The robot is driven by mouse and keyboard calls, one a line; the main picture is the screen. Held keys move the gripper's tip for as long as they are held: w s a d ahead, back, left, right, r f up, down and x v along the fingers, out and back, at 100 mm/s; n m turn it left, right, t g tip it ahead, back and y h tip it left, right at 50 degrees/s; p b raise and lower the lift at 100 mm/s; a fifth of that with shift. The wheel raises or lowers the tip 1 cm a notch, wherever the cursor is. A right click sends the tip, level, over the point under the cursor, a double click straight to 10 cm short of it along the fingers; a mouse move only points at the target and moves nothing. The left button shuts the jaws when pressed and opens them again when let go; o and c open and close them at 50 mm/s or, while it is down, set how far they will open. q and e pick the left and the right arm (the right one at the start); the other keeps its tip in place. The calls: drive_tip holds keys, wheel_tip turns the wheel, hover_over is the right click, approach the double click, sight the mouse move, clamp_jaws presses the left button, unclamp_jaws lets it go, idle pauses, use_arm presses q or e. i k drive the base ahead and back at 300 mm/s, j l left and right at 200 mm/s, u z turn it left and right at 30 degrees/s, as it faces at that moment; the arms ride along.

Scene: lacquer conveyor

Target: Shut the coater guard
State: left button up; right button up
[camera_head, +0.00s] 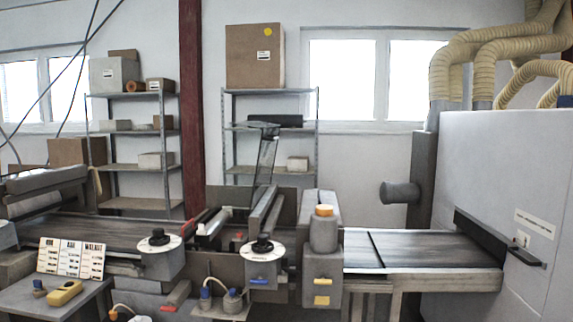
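The coater (318,268) stands in the middle of the line, between two dark belts. What looks like its guard, a smoky see-through panel (265,160) with a dark top edge, stands raised and nearly upright above the rollers. A pale roller (212,222) and grey bars (262,218) are exposed below and beside it. Neither of my grippers is in view.
The left belt (110,232) and right belt (425,249) look empty. Black dials (263,244) and small pots (229,297) stick out at the front. Shelves (270,170) stand behind.

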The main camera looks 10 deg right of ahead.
sight(258, 162)
drive_tip(key=i+l, duration=0.15)
drive_tip(key=l, duration=0.15)
drive_tip(key=i+l, duration=0.2)
drive_tip(key=l, duration=0.15)
drive_tip(key=i+j, duration=0.35)
drive_tip(key=j, duration=0.15)
drive_tip(key=i+j, duration=0.4)
drive_tip(key=j, duration=0.1)
